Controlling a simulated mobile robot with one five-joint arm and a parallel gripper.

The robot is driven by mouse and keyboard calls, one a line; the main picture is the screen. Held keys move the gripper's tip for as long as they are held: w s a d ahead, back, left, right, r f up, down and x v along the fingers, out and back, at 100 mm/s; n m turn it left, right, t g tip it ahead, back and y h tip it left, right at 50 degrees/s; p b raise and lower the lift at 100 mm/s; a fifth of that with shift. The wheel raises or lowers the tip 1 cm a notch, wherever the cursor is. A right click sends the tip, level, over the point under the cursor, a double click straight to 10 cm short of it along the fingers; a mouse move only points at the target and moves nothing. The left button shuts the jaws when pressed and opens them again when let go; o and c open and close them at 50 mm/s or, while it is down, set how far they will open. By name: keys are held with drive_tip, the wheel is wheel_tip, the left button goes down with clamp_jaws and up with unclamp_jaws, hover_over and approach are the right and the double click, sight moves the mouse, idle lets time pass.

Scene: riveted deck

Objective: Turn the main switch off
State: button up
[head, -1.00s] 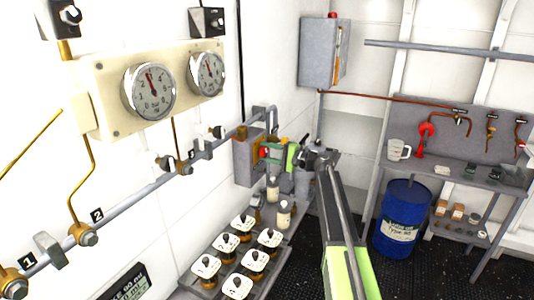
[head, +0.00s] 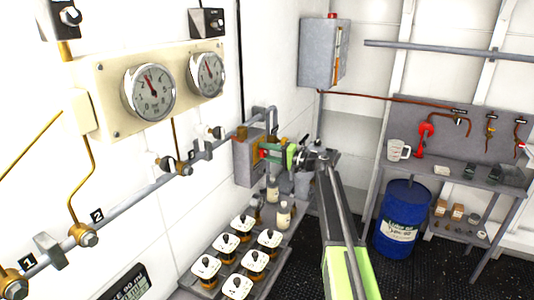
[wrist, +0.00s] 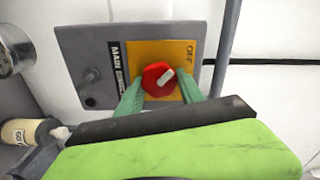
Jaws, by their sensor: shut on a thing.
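The main switch is a red round knob (wrist: 158,79) with a white pointer, on a yellow plate (wrist: 150,50) of a grey box (wrist: 84,45). Labels beside it read "MAIN SWITCH" and "OFF". In the wrist view the pointer slants up and right, roughly toward the "OFF" label. My gripper (wrist: 159,84) has its two green fingers on either side of the knob and is shut on it. In the head view the grey box (head: 243,163) is on the left wall, with my gripper (head: 268,154) at its face; the knob is mostly hidden there.
A pipe with valves (head: 140,190) and gauges (head: 150,90) lines the left wall. A blue drum (head: 403,220) and a workbench (head: 460,172) are at right.

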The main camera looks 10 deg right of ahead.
drive_tip(key=o, duration=1.4)
drive_tip(key=v, duration=1.7)
drive_tip(key=shift+s+d, duration=0.15)
